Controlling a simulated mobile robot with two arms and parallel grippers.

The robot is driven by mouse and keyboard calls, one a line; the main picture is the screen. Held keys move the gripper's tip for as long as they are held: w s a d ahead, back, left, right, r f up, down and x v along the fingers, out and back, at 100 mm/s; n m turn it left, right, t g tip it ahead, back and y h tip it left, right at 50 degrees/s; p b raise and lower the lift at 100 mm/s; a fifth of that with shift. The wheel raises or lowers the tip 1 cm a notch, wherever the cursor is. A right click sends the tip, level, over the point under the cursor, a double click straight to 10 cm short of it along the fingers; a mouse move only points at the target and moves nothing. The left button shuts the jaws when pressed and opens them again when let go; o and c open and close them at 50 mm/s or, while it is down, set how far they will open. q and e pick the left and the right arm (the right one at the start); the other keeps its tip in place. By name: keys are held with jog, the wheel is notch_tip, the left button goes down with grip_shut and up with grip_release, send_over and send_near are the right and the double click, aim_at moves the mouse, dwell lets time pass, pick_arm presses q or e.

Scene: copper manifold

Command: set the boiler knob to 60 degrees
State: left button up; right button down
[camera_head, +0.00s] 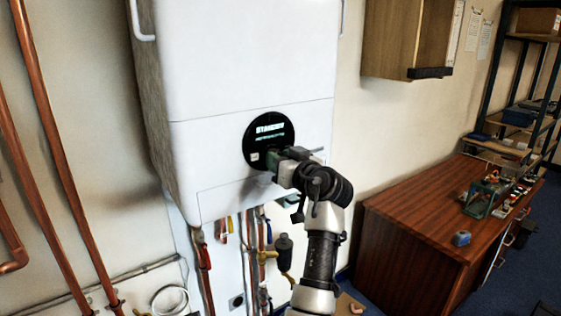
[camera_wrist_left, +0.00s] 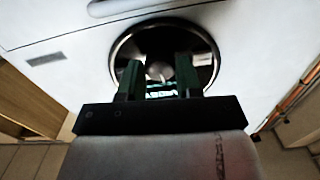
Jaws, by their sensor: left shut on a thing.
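The white boiler (camera_head: 240,60) hangs on the wall, with a round black dial (camera_head: 268,126) on its lower front. The dial's lit display reads STANDBY, with a smaller line below that I cannot read. My left gripper (camera_head: 273,160) is at the dial's lower right edge and hides part of it. The knob's angle cannot be read. My right gripper is not in view.
Copper pipes (camera_head: 60,150) run up the wall at the left. Valves and pipes (camera_head: 262,257) hang below the boiler. A wooden desk (camera_head: 415,240) with small items stands at the right, under a wall cabinet (camera_head: 390,40). A dark shelf rack (camera_head: 490,80) stands behind it.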

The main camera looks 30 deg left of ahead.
pick_arm(q)
jog(key=m, duration=0.4)
jog(key=shift+r+p, duration=0.15)
jog(key=shift+p, duration=0.15)
jog(key=shift+m, duration=0.4)
jog(key=o, duration=0.9)
jog(key=shift+a, duration=0.1)
jog(key=shift+f, duration=0.2)
